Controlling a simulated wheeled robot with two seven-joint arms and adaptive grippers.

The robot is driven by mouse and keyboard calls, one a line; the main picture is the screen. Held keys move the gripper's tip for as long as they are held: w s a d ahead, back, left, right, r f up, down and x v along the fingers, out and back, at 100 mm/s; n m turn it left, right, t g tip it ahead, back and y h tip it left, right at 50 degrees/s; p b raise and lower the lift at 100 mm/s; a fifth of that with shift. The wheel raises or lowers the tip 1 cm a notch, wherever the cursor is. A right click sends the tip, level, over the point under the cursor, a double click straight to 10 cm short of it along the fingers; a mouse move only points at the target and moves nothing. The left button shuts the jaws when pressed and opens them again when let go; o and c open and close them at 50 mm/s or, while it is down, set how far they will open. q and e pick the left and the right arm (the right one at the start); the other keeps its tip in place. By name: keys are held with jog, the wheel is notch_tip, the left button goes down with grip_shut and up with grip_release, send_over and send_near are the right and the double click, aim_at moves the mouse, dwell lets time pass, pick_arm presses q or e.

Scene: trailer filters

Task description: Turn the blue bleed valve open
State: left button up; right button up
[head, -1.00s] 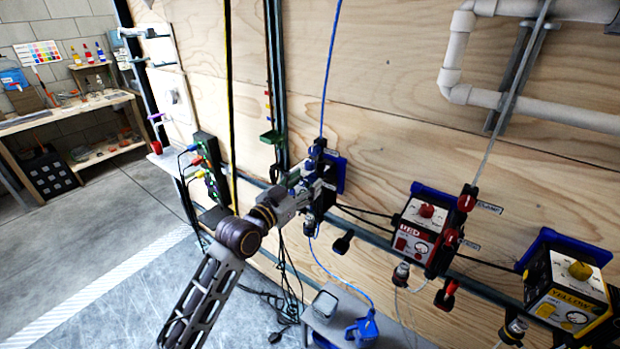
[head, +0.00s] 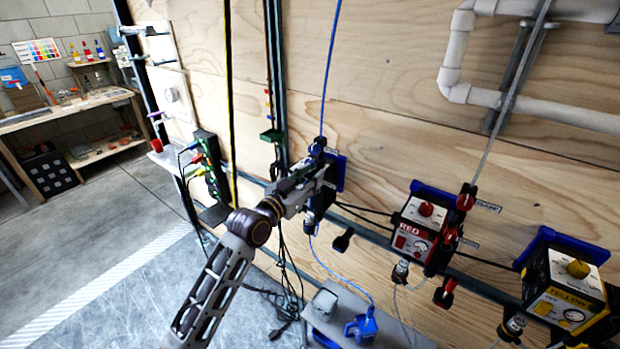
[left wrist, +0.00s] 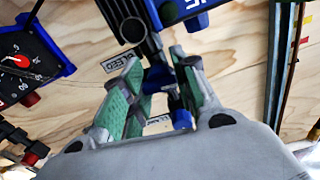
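In the left wrist view, a small blue valve part (left wrist: 182,118) shows between the fingers of my left gripper (left wrist: 165,90). The green-padded fingers stand apart on either side of it, so the gripper is open; contact cannot be told. A label reading BLEED (left wrist: 118,57) is on the wall beside the left finger. In the head view my left gripper (head: 318,172) is at the blue unit (head: 340,172) on the plywood wall. It hides much of that unit, including the valve. My right gripper is not in view.
A red unit (head: 415,232) and a yellow unit (head: 568,288) hang along the wall rail to the right. A blue hose (head: 330,65) runs down to the blue unit. Cables hang below. A grey box with a blue fitting (head: 362,327) is on the floor side.

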pick_arm(q)
jog(key=c, duration=0.3)
jog(key=shift+n+p, duration=0.65)
jog(key=shift+n, duration=0.05)
jog(key=o, duration=1)
jog(key=shift+o, duration=0.2)
jog(key=shift+s+a, duration=0.1)
jog(key=v, duration=1.1)
jog(key=shift+s+a, duration=0.2)
jog(key=shift+s, duration=0.1)
